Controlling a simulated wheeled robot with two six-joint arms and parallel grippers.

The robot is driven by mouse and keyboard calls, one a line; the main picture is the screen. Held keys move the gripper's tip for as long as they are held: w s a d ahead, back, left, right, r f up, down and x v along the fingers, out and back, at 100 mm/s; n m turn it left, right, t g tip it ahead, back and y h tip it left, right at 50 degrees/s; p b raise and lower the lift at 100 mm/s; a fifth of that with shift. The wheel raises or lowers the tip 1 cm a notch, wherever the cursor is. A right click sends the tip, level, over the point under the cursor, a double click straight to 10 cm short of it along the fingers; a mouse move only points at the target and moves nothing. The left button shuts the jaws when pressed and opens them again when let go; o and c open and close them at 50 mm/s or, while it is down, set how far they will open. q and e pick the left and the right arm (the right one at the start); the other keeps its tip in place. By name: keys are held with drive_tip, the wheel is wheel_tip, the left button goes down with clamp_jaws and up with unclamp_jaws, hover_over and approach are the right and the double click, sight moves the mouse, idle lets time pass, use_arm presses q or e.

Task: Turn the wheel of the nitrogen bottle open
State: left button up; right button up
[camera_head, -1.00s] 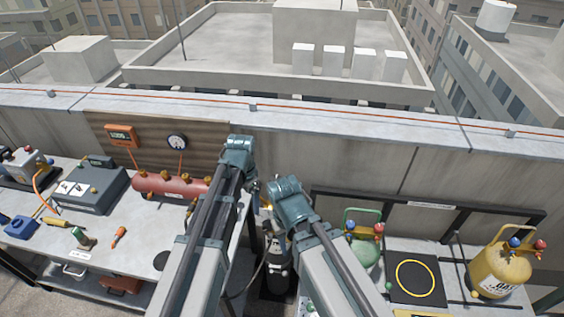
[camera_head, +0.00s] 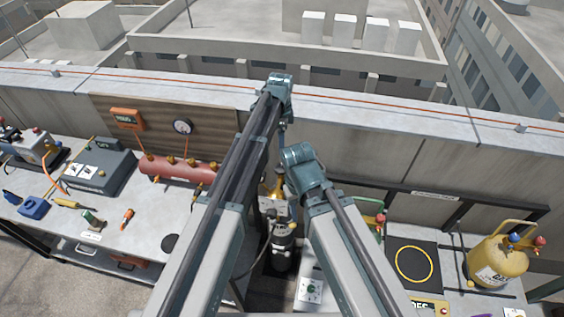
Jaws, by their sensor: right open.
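The nitrogen bottle, a dark grey cylinder (camera_head: 282,258) with a pale band, stands upright in the gap between the bench and the right-hand platform, seen between my two arms. Brass-yellow parts (camera_head: 278,186) show above it. The wheel cannot be clearly made out there. My right gripper (camera_head: 279,208) is small and partly hidden at the bottle's top, close to the brass parts. It is open, and I cannot tell whether it touches the wheel. My left arm reaches up in the middle, and its gripper is hidden.
The workbench (camera_head: 130,205) at left carries a red manifold (camera_head: 180,169), a grey case (camera_head: 98,172) and hand tools. At right are a yellow cylinder (camera_head: 497,262), a black mat with a yellow ring (camera_head: 414,263) and a partly hidden green cylinder. The parapet wall runs behind.

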sight(281, 168)
use_arm(q)
drive_tip(key=shift+s+f, duration=0.1)
wheel_tip(281, 168, down, 14)
drive_tip(key=b, duration=1.4)
drive_tip(key=shift+r, duration=0.2)
drive_tip(key=c, duration=1.4)
drive_tip(key=shift+o, duration=0.2)
